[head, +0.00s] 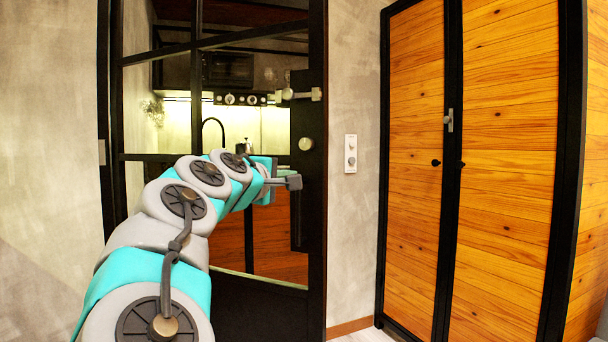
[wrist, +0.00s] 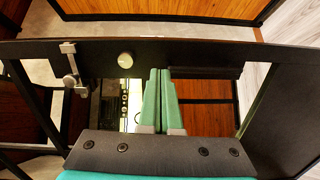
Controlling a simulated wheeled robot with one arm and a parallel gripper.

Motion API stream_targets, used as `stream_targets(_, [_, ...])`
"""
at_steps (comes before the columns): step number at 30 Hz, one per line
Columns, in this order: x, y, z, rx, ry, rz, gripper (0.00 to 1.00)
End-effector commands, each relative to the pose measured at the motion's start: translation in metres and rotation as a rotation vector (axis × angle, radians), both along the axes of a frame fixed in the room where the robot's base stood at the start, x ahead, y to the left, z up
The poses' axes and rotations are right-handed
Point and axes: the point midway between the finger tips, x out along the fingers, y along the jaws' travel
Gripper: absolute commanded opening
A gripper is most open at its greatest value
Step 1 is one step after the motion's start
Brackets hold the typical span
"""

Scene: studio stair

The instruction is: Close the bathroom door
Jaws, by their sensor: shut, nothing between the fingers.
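The bathroom door (head: 314,220) is a tall black-framed door with glass panes, in front of me in the head view. A metal handle (head: 302,94) and a round pale knob (head: 305,144) sit on its right-hand stile. In the wrist view the door (wrist: 205,52) runs across the upper part as a dark band, with the handle (wrist: 70,65) and knob (wrist: 125,60) on it. My gripper (head: 272,170) is near the stile, below the knob. In the wrist view my gripper (wrist: 160,72) has its teal fingers together and empty, pointing at the door. Contact and the door's exact angle cannot be told.
A wooden wardrobe (head: 505,150) with black edging stands at the right. A white switch panel (head: 350,153) is on the grey wall between it and the door. A kitchen counter area with a black faucet (head: 213,125) shows in the glass. Pale floor (wrist: 290,40) lies beyond the door's edge.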

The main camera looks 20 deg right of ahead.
Motion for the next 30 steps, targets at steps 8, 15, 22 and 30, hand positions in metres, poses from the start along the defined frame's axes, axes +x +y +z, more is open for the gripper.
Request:
stream_targets(8, [0.024, 0.007, 0.003, -0.074, 0.022, 0.026, 0.00])
stream_targets(15, [0.052, -0.023, 0.003, -0.071, 0.019, 0.025, 0.00])
stream_targets(22, [0.079, -0.051, 0.003, -0.069, 0.020, 0.025, 0.00])
stream_targets(30, [0.101, -0.072, 0.005, -0.073, 0.017, 0.030, 0.00])
